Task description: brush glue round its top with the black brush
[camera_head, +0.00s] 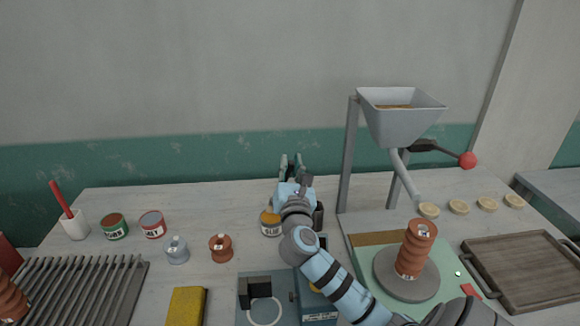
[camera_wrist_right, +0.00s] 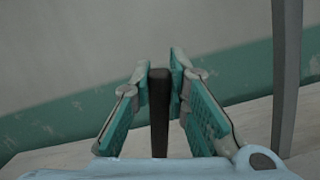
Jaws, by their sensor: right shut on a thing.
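My right gripper (camera_head: 291,160) is raised over the back middle of the table, its fingers pointing up and away. It is shut on a dark stick, apparently the black brush handle (camera_wrist_right: 159,110), which stands upright between the fingers in the wrist view. Its bristles cannot be made out. A ridged brown clay piece (camera_head: 415,248) stands slightly tilted on the grey round wheel (camera_head: 406,284) at right, well apart from the gripper. A jar with an orange top and a partly hidden label, seemingly "SLIP" (camera_head: 270,223), stands just left of my right arm. My left gripper is out of view.
A grey hopper (camera_head: 392,120) on a stand rises right of the gripper. A white cup (camera_head: 75,228) holds a red-handled tool. Two labelled tins, small pots, a grey rack (camera_head: 75,290), a yellow sponge (camera_head: 187,305) and a brown tray (camera_head: 525,270) occupy the table.

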